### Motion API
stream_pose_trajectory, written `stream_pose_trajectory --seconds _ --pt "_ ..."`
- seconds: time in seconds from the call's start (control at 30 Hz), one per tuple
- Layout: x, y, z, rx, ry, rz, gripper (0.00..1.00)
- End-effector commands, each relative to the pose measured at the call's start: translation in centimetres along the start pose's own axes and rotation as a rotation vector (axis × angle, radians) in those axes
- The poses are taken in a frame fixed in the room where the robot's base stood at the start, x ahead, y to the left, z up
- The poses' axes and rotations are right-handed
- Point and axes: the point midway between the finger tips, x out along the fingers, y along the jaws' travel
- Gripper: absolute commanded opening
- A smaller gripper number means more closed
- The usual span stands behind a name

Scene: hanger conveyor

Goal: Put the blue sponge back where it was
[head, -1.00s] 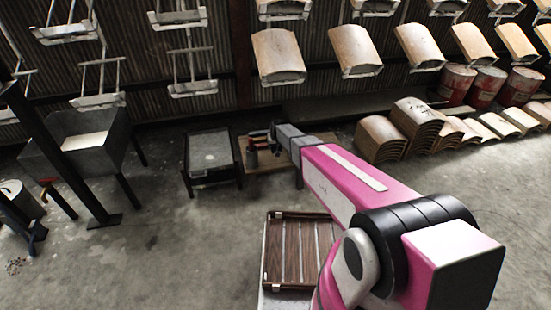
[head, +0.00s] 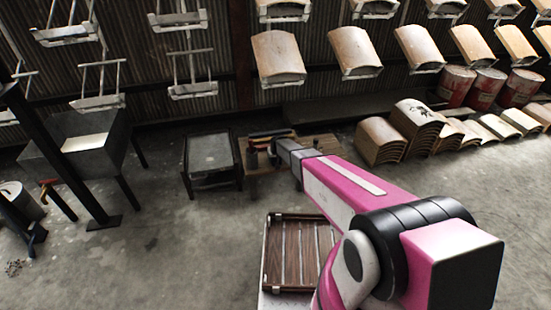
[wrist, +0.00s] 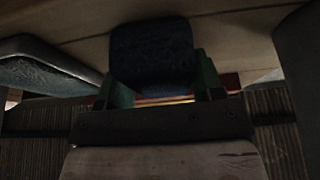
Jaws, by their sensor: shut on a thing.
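The blue sponge (wrist: 152,52) shows as a dark blue block at the top middle of the wrist view. My gripper (wrist: 159,80) has its green fingers shut on it, one on each side. In the head view my gripper (head: 263,138) is small, dark and partly hidden by my wrist, over the low wooden table (head: 256,183). The sponge cannot be made out clearly in the head view. The wrist view is dark, and I cannot tell whether the sponge touches a surface.
A black-framed stand with a grey top (head: 209,152) is left of the table. A brown slatted tray (head: 293,250) lies nearer to me. Stacked curved wooden panels (head: 380,140) stand to the right. Panels hang on hangers above. The floor between is clear.

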Motion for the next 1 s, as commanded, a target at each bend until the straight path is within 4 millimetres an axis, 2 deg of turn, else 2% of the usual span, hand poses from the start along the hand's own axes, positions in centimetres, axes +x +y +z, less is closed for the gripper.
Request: stream_pose_trajectory --seconds 0.03,0.1,0.43,0.57,0.77,1.0 --pt "0.1 0.0 0.0 0.000 0.000 0.000 0.64" --pt "0.1 0.0 0.0 0.000 0.000 0.000 0.87" --pt "0.0 0.0 0.0 0.000 0.000 0.000 0.87" --pt "-0.7 0.0 -0.1 0.000 0.001 0.000 0.87" --pt "-3.2 0.0 0.1 0.000 0.001 0.000 0.87" --pt "-8.1 0.0 0.1 0.000 0.001 0.000 0.87"
